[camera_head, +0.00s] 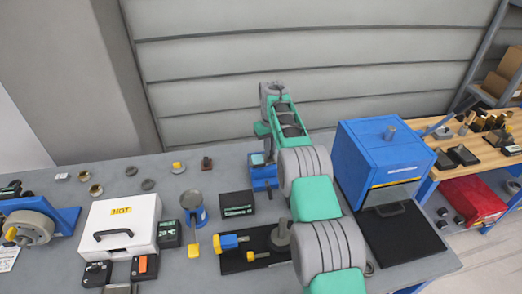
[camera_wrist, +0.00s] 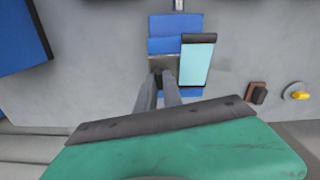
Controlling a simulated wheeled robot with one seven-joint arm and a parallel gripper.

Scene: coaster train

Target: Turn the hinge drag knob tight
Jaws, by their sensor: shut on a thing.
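A small blue hinge stand (camera_head: 264,182) with a pale teal screen panel (camera_head: 257,159) stands near the back of the grey table. In the wrist view the same blue stand (camera_wrist: 175,25) shows with its teal panel (camera_wrist: 197,63) tilted beside a grey metal plate. My gripper (camera_wrist: 161,78) reaches this stand from the wall side. Its two grey fingers are close together at the dark knob by the metal plate, left of the panel. The fingers are shut on the knob, which they mostly hide. In the head view my arm hides the fingertips.
A blue oven-like box (camera_head: 385,155) stands close on the right of my arm. A black box (camera_head: 237,203) lies in front of the stand. A blue cup-shaped holder (camera_head: 194,212) and a white case (camera_head: 118,222) are to the left.

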